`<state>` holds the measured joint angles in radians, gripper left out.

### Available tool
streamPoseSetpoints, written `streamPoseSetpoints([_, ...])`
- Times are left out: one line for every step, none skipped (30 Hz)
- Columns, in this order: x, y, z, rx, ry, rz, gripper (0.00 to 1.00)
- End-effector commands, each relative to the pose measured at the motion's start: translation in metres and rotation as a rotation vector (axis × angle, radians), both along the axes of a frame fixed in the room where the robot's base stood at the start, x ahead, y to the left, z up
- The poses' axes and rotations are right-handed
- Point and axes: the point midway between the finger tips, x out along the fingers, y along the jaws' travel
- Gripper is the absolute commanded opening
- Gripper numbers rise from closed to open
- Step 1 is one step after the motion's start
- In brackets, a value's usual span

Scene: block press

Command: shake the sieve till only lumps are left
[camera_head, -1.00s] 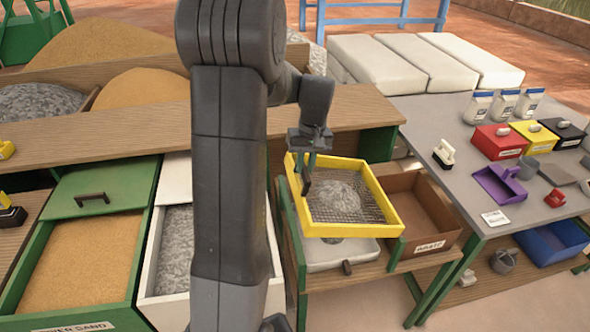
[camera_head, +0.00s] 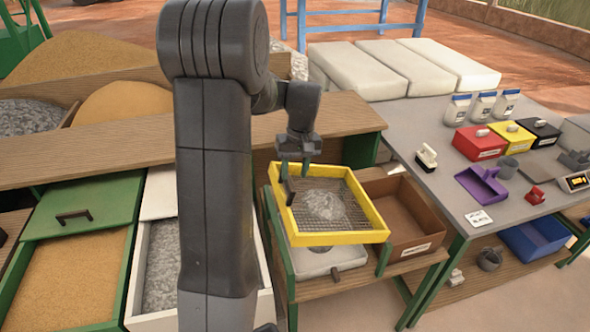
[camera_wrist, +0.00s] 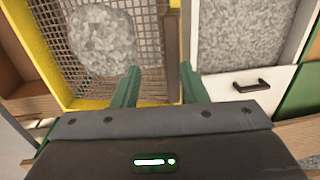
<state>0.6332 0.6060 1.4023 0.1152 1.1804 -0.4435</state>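The yellow-framed sieve (camera_head: 334,239) sits over a pale pan (camera_head: 322,262) on the bench and holds a grey heap (camera_head: 324,204) on its mesh. The heap also shows in the wrist view (camera_wrist: 102,40), pale grey and coarse. Whether it is all lumps I cannot tell. The sieve's dark handle bar (camera_wrist: 172,60) lies along one side of the frame. My gripper (camera_head: 295,170) is at that side. Its green fingers (camera_wrist: 160,80) stand apart, with the bar between them nearer the right one and a gap at the left. A dark patch shows under the sieve.
A brown wooden box (camera_head: 408,215) stands close at the sieve's right. At the left are a white bin of grey gravel (camera_head: 160,265) and a green bin of sand (camera_head: 75,275). A grey table (camera_head: 440,195) with tubs and boxes stands further right.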

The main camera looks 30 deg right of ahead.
Motion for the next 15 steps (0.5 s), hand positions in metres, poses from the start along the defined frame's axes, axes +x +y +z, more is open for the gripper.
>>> streamPoseSetpoints([0.0, -0.0008, 0.0006, -0.002, 0.0, 0.0, 0.36])
streamPoseSetpoints([0.0, -0.0008, 0.0006, -0.002, 0.0, 0.0, 0.36])
streamPoseSetpoints([0.0, -0.0007, 0.0006, -0.002, 0.0, 0.0, 0.36])
streamPoseSetpoints([0.0001, -0.0006, 0.0006, -0.002, 0.0, 0.0, 0.36])
streamPoseSetpoints([0.0001, -0.0006, 0.0006, -0.002, 0.0, 0.0, 0.36])
streamPoseSetpoints([0.0001, -0.0005, 0.0006, -0.001, -0.001, 0.0, 0.36])
streamPoseSetpoints([0.0001, -0.0004, 0.0006, -0.001, -0.001, 0.0, 0.36])
streamPoseSetpoints([0.0001, -0.0003, 0.0006, -0.001, -0.001, 0.0, 0.36])
streamPoseSetpoints([0.0001, -0.0002, 0.0005, -0.001, -0.001, 0.0, 0.36])
streamPoseSetpoints([0.0002, -0.0001, 0.0006, -0.001, -0.001, 0.0, 0.36])
streamPoseSetpoints([0.0002, -0.0001, 0.0009, -0.001, -0.001, 0.0, 0.36])
streamPoseSetpoints([0.0002, -0.0003, 0.0021, -0.001, -0.001, 0.0, 0.36])
streamPoseSetpoints([0.0004, -0.0006, 0.0036, -0.001, -0.002, 0.0, 0.36])
streamPoseSetpoints([0.0005, -0.001, 0.0057, -0.002, -0.003, 0.0, 0.36])
streamPoseSetpoints([0.0005, -0.0016, 0.0099, -0.002, -0.003, 0.0, 0.36])
